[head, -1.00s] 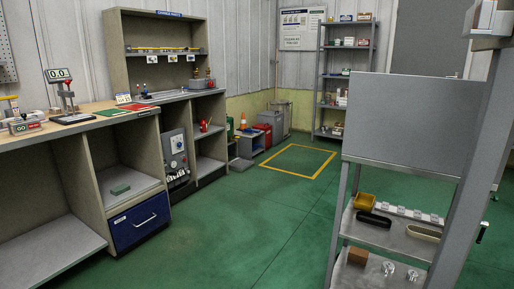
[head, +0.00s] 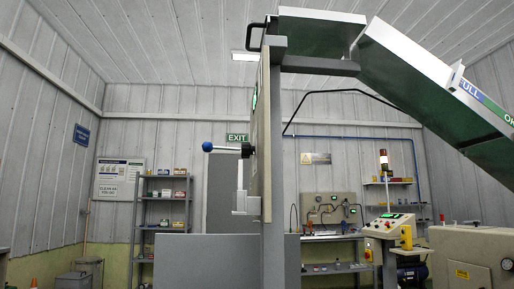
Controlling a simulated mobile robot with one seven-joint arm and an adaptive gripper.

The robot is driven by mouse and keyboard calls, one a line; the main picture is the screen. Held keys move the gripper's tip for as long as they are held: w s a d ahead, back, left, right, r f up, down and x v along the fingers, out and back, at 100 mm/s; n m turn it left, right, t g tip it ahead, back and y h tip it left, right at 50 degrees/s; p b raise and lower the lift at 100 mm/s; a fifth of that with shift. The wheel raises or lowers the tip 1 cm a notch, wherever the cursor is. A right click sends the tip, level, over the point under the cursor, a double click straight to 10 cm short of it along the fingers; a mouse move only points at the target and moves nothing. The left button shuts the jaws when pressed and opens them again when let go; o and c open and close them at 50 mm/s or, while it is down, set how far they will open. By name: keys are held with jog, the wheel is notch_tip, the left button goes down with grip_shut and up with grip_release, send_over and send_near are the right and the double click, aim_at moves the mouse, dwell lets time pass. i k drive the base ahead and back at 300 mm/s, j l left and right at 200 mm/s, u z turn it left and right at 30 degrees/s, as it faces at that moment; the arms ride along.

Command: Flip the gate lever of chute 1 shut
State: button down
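A lever with a blue ball knob (head: 207,146) sticks out to the left, roughly level, from a black hub on an upright panel (head: 262,140) seen nearly edge-on. No chute number is readable, so I cannot tell whether this is the gate lever of chute 1. A sloping metal chute (head: 425,75) runs from top centre down to the right, with a blue and green strip marked FULL and OK. A grey bracket (head: 241,200) sits below the lever. My gripper is not in view.
A grey post (head: 273,235) stands in front, beside a grey panel (head: 218,262). A control console (head: 388,228) with a signal light stands at right. Shelves (head: 165,205) and an EXIT sign (head: 237,138) are at the back.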

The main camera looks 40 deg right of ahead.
aim_at(208, 147)
jog(key=i+z, duration=0.25)
jog(key=i, duration=0.25)
jog(key=i+j+z, duration=0.25)
jog(key=i, duration=0.25)
jog(key=l, duration=0.1)
